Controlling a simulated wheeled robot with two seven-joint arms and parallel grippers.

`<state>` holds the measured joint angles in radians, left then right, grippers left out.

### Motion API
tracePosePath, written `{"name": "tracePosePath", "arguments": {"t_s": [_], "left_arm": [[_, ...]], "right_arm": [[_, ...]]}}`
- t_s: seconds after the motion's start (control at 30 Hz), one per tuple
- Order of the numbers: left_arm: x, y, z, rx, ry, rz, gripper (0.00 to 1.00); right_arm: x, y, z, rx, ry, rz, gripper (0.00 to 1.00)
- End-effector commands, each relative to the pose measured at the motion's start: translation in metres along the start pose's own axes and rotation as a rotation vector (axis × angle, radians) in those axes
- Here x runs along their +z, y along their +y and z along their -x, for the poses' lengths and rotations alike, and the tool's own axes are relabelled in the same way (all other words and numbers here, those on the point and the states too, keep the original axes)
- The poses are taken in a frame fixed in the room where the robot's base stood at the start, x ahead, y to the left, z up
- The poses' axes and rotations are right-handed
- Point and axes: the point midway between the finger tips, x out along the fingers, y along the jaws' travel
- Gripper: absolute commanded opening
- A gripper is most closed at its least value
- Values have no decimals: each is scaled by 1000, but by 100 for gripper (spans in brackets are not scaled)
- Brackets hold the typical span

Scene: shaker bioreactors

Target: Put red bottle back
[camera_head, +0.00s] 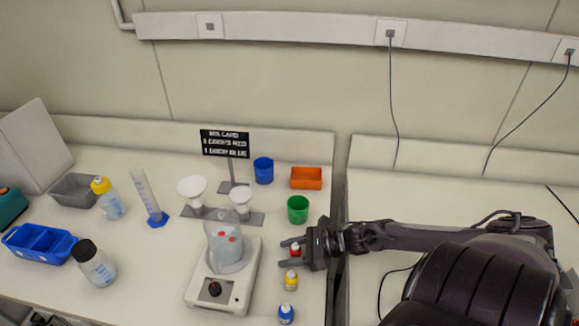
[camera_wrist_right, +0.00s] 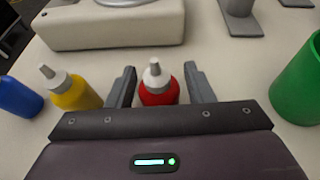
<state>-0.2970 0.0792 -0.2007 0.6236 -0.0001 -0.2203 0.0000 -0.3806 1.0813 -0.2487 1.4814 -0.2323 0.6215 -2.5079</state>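The red bottle (camera_head: 296,251) with a white nozzle stands upright on the table, right of the shaker. In the right wrist view the red bottle (camera_wrist_right: 158,88) is between the two fingers of my right gripper (camera_wrist_right: 160,86), with a small gap on each side. My right gripper (camera_head: 292,253) is open, reaching in from the right, its fingers pointing left on either side of the bottle. The lower part of the bottle is hidden by the gripper body in the wrist view. My left gripper is not in view.
The yellow bottle (camera_head: 291,280) and blue bottle (camera_head: 286,313) stand in front of the red one. The shaker (camera_head: 222,288) with a beaker (camera_head: 226,250) is to the left. A green cup (camera_head: 298,209) and an orange tray (camera_head: 306,178) are behind. The right table is largely clear.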

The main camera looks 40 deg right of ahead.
Motion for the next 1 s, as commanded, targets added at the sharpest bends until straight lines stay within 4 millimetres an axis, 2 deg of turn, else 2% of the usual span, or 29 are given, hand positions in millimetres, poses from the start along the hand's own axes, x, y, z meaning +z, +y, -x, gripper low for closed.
{"name": "tracePosePath", "arguments": {"t_s": [0.33,0.47,0.77,1.0], "left_arm": [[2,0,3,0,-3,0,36],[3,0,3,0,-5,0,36],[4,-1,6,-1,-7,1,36],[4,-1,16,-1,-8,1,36]], "right_arm": [[2,0,1,0,0,0,51],[1,0,9,0,4,0,51],[1,2,51,4,6,-1,51],[3,1,90,2,6,-2,51]]}}
